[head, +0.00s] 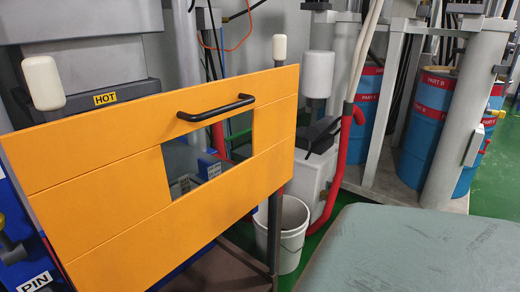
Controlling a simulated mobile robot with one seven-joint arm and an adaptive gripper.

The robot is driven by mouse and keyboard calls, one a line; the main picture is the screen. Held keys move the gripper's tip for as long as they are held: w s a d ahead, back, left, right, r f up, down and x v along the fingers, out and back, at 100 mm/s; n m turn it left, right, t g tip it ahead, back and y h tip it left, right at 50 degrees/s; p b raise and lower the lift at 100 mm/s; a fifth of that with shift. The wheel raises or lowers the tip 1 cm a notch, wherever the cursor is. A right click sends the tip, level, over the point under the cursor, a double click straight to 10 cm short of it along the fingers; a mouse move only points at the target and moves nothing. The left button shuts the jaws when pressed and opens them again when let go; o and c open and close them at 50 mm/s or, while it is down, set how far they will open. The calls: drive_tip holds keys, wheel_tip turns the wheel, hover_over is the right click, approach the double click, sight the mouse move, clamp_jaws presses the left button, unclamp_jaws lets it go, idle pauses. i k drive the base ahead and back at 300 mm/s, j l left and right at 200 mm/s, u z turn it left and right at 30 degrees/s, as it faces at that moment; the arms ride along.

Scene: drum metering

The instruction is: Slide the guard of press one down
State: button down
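The guard of the press (110,175) is a large orange panel at the left and centre of the head view. It carries a black bar handle (216,108) near its top edge. A rectangular window sits below the handle, and parts of the machine show through it. Cream rounded knobs (42,82) and (279,48) stand at its left and right top corners. A yellow HOT label (105,98) is on the dark press part behind the top edge. I cannot see a number that names this press. My gripper is not in view, and nothing is seen touching the handle.
A grey-green covered surface (400,255) fills the lower right. A white bucket (293,235) stands behind it beside a red hose (345,160). Blue drums with red PART B bands (425,120) stand at the back right. Green floor (490,185) shows at the far right.

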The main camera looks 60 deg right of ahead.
sight(95, 183)
drive_tip(key=z, duration=0.45)
drive_tip(key=l+z, duration=0.15)
drive_tip(key=z, duration=0.7)
drive_tip(key=k+l, duration=0.15)
drive_tip(key=k+l+z, duration=0.1)
drive_tip(key=l, duration=0.3)
drive_tip(key=k+l, duration=0.1)
drive_tip(key=l, duration=0.15)
